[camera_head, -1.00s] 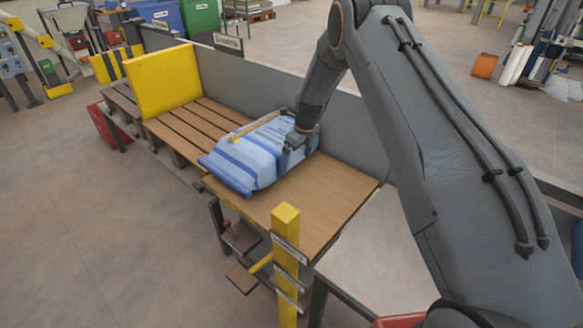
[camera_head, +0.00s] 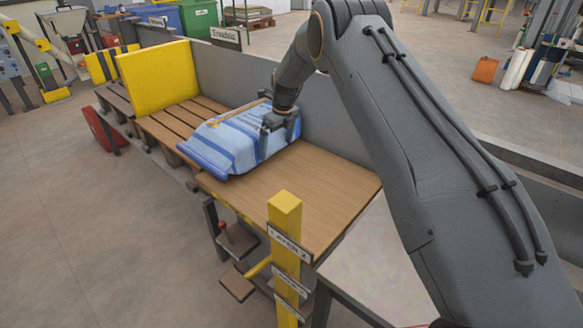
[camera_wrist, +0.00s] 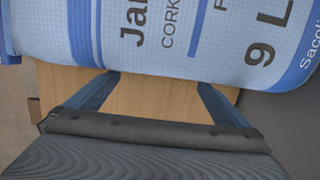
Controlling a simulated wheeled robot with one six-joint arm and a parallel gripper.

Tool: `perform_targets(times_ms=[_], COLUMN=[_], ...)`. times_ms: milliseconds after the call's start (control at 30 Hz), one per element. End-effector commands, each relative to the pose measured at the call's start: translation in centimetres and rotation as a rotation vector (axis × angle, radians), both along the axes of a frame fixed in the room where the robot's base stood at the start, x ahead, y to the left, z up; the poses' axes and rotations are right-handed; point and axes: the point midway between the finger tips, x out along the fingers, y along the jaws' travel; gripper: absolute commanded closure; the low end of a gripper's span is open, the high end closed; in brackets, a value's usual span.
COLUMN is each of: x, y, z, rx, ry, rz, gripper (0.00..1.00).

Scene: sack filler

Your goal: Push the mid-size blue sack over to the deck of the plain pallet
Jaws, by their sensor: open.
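The blue striped sack (camera_head: 232,146) lies flat, its left part over the slatted pallet deck (camera_head: 160,128) and its right end at the plain wooden tabletop (camera_head: 310,195). My gripper (camera_head: 281,122) is at the sack's right end, pointing down. In the wrist view, the printed sack (camera_wrist: 180,35) fills the top. The two open fingers of my gripper (camera_wrist: 153,85) reach its near edge and seem to touch it, with bare wood between them. Nothing is held between the fingers.
A yellow board (camera_head: 158,82) stands upright at the pallet's far end. A grey wall (camera_head: 335,130) runs along the back side. A yellow post (camera_head: 285,240) with labels stands at the table's front. Several slats before the yellow board are bare.

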Motion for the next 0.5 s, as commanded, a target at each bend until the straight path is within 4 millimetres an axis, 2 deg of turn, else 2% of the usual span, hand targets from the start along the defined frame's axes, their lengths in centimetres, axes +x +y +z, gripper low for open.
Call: perform_targets(times_ms=[300,500], x=[2.2,3.0], y=[2.1,3.0], z=[-0.3,-0.2], rx=[0.002,0.001], ry=[-0.004,-0.001], rz=[0.001,0.001], gripper=[0.00,0.00])
